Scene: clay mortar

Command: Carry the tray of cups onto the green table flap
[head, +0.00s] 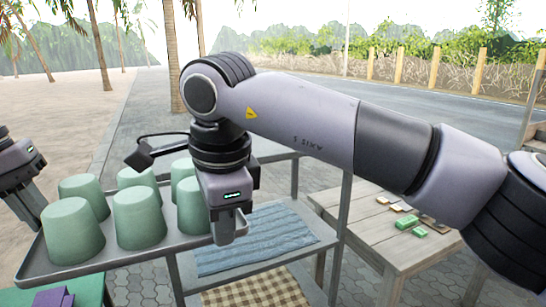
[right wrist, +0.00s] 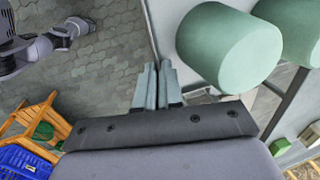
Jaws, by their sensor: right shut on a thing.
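A grey tray (head: 122,258) carries several upside-down pale green cups (head: 138,218), standing in rows. My right gripper (head: 226,236) is shut on the tray's right edge. In the right wrist view its fingers (right wrist: 158,88) are close together at the tray rim, beside a green cup (right wrist: 228,45). My left gripper (head: 28,206) is at the tray's far left end, partly cut off by the picture edge; its finger opening is not clear. A green surface (head: 90,291), seemingly the table flap, shows below the tray at bottom left, mostly cut off.
A purple object (head: 52,298) sits on the green surface. A metal-framed rack with a blue striped cloth (head: 255,238) and a checked cloth (head: 258,290) stands behind and right of the tray. A wooden table (head: 375,235) with green blocks (head: 410,221) is at right. Paving lies between.

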